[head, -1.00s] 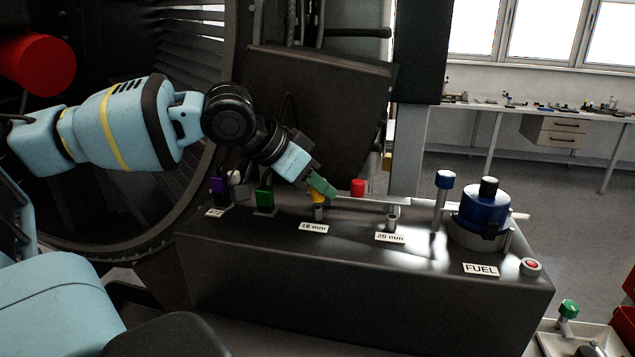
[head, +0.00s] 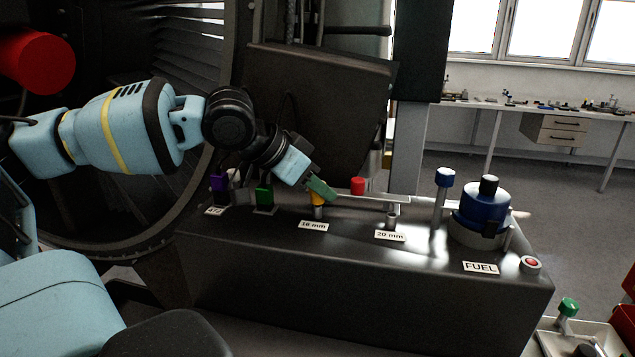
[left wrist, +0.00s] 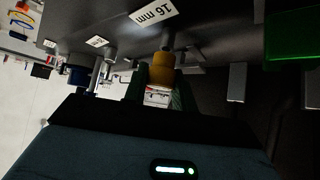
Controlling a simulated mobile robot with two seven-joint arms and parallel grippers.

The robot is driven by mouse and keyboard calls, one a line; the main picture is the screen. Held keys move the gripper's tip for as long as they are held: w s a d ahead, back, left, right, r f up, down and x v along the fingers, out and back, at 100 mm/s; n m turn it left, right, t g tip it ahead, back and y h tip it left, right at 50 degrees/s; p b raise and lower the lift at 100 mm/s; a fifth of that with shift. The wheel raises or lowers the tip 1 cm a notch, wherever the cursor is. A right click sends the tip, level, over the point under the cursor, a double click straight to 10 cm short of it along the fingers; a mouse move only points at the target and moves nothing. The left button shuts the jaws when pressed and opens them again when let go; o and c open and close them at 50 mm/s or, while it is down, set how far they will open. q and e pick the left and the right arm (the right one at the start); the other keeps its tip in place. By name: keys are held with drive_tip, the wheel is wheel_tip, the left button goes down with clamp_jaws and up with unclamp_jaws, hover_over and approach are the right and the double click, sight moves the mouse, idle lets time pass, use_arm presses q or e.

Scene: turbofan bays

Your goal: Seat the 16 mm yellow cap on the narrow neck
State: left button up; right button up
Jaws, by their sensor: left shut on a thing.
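The yellow cap (head: 318,199) is between the green fingers of my left gripper (head: 320,189), which is shut on it. The cap is in line with the narrow neck (head: 318,213), a short grey post behind the "16 mm" label (head: 313,226), and meets its top. In the left wrist view the cap (left wrist: 162,70) touches or nearly touches the neck (left wrist: 168,42); I cannot tell how far it sits on it. The fingers partly hide the cap in the head view. My right gripper is not in view.
The wider neck (head: 391,220) stands open behind the "20 mm" label (head: 389,236). A green connector (head: 264,196) and a purple one (head: 218,184) are on the left. A red cap (head: 358,186) is behind. A blue-topped post (head: 444,178) and blue FUEL unit (head: 484,210) stand right.

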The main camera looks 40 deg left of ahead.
use_arm(q)
drive_tip(key=shift+f, duration=0.1)
drive_tip(key=o, duration=1)
drive_tip(key=shift+d+f, duration=0.1)
drive_tip(key=shift+d, duration=0.05)
drive_tip(key=shift+s, duration=0.1)
